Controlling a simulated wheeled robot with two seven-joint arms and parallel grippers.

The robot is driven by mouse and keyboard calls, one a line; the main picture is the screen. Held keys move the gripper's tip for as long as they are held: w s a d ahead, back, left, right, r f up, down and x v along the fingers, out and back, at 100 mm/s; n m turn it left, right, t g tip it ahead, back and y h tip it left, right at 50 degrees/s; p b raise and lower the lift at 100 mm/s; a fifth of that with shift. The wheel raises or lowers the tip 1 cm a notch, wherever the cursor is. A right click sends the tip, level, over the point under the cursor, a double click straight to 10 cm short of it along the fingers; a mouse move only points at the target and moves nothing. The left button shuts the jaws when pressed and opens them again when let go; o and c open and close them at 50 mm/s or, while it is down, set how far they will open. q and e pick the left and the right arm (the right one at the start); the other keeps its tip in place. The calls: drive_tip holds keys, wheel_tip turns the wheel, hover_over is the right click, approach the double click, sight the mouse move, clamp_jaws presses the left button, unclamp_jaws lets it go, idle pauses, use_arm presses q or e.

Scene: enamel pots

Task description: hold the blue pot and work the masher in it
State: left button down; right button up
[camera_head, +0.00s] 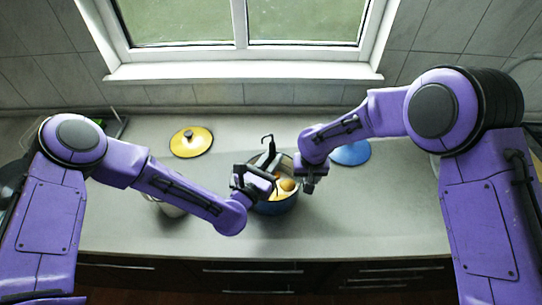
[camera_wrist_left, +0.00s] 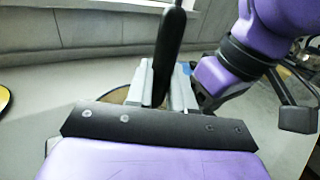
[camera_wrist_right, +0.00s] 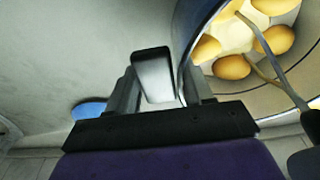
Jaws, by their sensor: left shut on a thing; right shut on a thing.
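The blue pot (camera_head: 277,208) stands on the counter at the middle of the head view, with several yellow potatoes (camera_wrist_right: 232,67) inside. In the right wrist view the pot's wall (camera_wrist_right: 186,55) rises beside my right gripper (camera_wrist_right: 160,88). That gripper is shut on the pot's side handle (camera_wrist_right: 153,76); it also shows in the head view (camera_head: 308,180). My left gripper (camera_head: 263,180), over the pot, is shut on the masher's upright black handle (camera_wrist_left: 168,55). The masher's grey wires (camera_wrist_right: 262,42) reach down among the potatoes. Its lower end is partly hidden.
A yellow lid (camera_head: 191,142) lies at the back left and a blue lid (camera_head: 350,153) at the back right. A pale container (camera_head: 170,209) is mostly hidden behind my left arm. The window sill (camera_head: 240,71) is behind; the counter front is clear.

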sight(271, 151)
use_arm(q)
drive_tip(key=shift+f, duration=0.5)
idle(0.4)
drive_tip(key=shift+r, duration=0.1)
drive_tip(key=shift+r, duration=2.65)
drive_tip(key=shift+d, duration=0.15)
drive_tip(key=shift+w+d, duration=0.3)
drive_tip(key=shift+d, duration=0.55)
drive_tip(key=shift+f, duration=2.3)
